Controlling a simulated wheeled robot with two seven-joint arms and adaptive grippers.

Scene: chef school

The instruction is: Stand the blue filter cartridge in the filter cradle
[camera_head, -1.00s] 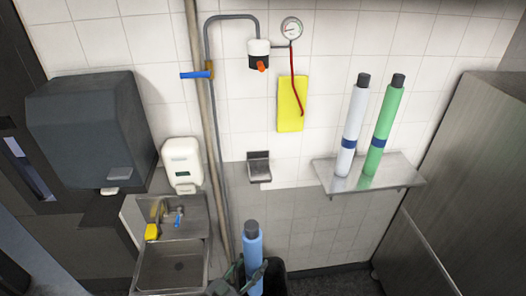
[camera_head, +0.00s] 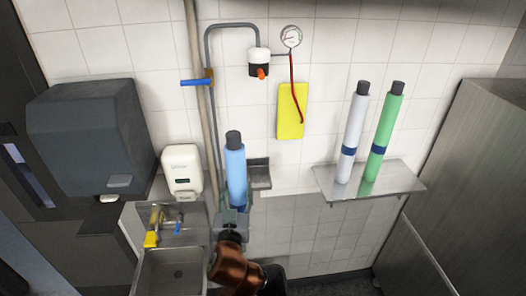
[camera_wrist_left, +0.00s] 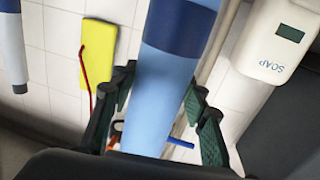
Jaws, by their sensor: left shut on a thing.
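The blue filter cartridge (camera_head: 235,170), with a dark cap, is upright and leans slightly in the head view. My left gripper (camera_head: 231,218) is shut on its lower part and holds it up in front of the wall. In the left wrist view the cartridge (camera_wrist_left: 165,90) runs between the two green-padded fingers of the gripper (camera_wrist_left: 155,105). What looks like the filter cradle, a small metal wall bracket (camera_head: 260,173), is just right of the cartridge, which hides its left edge. I cannot tell whether they touch. My right gripper is not in view.
A white cartridge (camera_head: 354,135) and a green cartridge (camera_head: 384,135) stand on a wall shelf (camera_head: 400,178) to the right. A pipe with a blue-handled valve (camera_head: 196,82), a soap dispenser (camera_head: 182,168) and a sink (camera_head: 150,275) are left.

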